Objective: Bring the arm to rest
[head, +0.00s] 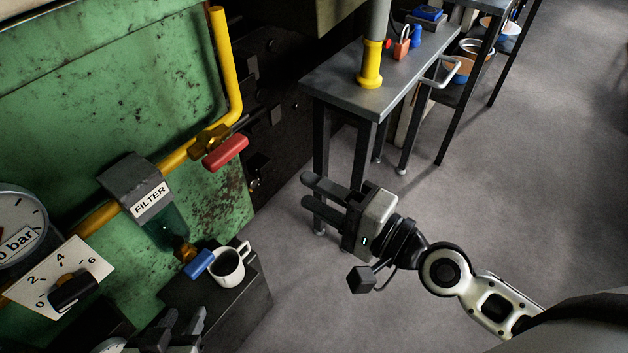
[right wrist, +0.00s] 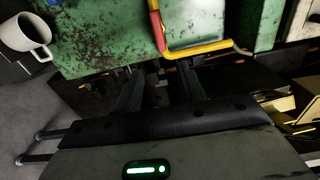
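My right gripper (head: 312,196) hangs in free air over the grey floor, left of its arm. Its two dark fingers point left and stand apart with nothing between them. In the right wrist view the fingers of my right gripper (right wrist: 158,82) also show a gap, against a dark background. My left gripper (head: 178,322) shows only in part at the bottom edge of the head view, near the dark block. Its fingertips are apart and nothing is seen between them; the rest of it is cut off by the frame.
A white mug (head: 228,268) stands on a dark block (head: 238,310) beside the blue-handled tap (head: 198,264). A green panel (head: 110,90) carries a yellow pipe, a red-handled valve (head: 226,152) and a filter (head: 146,190). A metal table (head: 335,85) stands behind my right gripper. Floor at right is clear.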

